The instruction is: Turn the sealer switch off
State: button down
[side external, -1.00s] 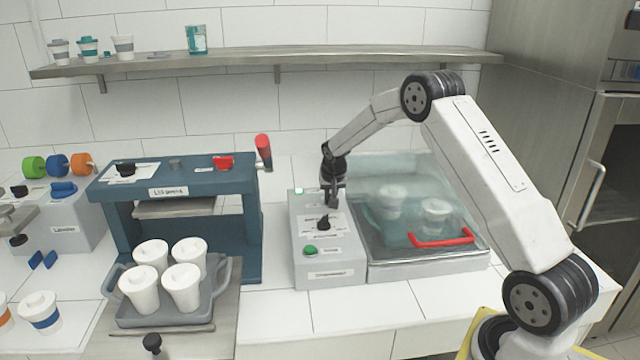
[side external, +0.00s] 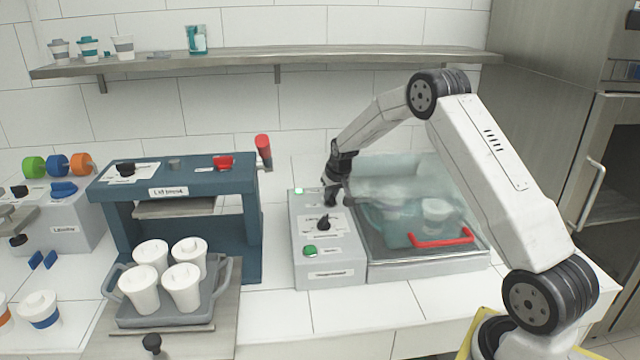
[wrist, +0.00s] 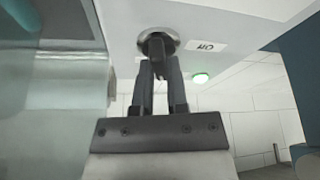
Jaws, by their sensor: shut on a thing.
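The grey sealer control box (side external: 308,262) stands left of the clear-lidded chamber (side external: 405,175), which has a red handle (side external: 440,240). The switch, a dark knob on a round metal base (wrist: 168,34), sits at the back of the box; in the side view my gripper hides it. My gripper (wrist: 157,62) is shut on the switch. In the side view my gripper (side external: 331,200) is at the box's back, turned sideways. A label (wrist: 206,47) is near the switch.
A second black knob (side external: 323,222) and a green button (side external: 310,250) are nearer the box's front. White cups (side external: 182,288) stand on a grey tray to the left, before the blue lid press (side external: 118,220). A shelf (side external: 350,57) runs behind.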

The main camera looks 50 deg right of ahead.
jog(key=shift+n, duration=0.5)
jog(key=c, duration=0.6)
grip_release()
jog(key=shift+c, duration=0.2)
jog(key=shift+r, duration=0.15)
jog(key=v, duration=0.7)
jog(key=shift+s+r, duration=0.2)
jog(key=shift+d, duration=0.1)
